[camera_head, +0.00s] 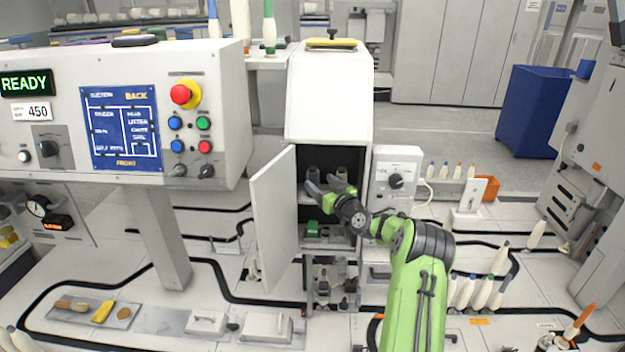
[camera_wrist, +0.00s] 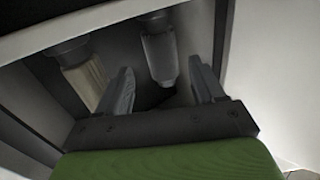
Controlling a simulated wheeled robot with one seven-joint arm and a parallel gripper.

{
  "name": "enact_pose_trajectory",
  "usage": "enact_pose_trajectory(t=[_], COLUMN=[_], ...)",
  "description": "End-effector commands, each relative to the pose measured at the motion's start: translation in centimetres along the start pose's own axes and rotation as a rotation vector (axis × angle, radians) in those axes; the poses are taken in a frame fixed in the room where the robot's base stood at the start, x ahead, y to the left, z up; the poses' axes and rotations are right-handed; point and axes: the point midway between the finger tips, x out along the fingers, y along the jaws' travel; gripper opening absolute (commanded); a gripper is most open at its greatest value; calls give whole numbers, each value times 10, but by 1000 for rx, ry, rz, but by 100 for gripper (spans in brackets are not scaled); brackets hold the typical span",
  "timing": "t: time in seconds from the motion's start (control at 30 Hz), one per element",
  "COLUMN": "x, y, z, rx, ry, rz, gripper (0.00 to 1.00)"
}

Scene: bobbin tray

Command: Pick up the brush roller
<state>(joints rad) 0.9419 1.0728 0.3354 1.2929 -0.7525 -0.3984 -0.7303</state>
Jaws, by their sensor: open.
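My gripper (camera_head: 323,184) reaches into an open white cabinet (camera_head: 330,100). In the wrist view my gripper (camera_wrist: 162,76) is open, with its two grey fingers apart and nothing held. A grey roller-like piece (camera_wrist: 160,55) shows beyond the fingertips, between them in the picture. Another piece with a grey cap and a pale tan, ribbed or bristled body (camera_wrist: 85,82) is left of the left finger. I cannot tell for sure which is the brush roller. In the head view two dark ends of such pieces show inside the cabinet, partly hidden by my gripper.
The cabinet door (camera_head: 275,215) stands open to the left of my arm. A green item (camera_head: 313,229) lies on a lower level inside. A white box with a black knob (camera_head: 397,182) stands right of the cabinet. White bobbins (camera_head: 481,290) stand at the right.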

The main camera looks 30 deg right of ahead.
Motion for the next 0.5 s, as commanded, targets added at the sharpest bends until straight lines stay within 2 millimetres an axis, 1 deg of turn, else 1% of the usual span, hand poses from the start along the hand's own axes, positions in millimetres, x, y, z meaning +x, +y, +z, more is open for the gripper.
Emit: enact_pose_trajectory(t=[0.13, 0.23, 0.33, 0.5], x=[28, 41, 47, 48], y=[-5, -4, -4, -4], z=[1, 1, 0, 0], rx=[1, 0, 1, 1], ry=[4, 2, 1, 0], rz=[-3, -2, -1, -1], gripper=[68, 68, 68, 68])
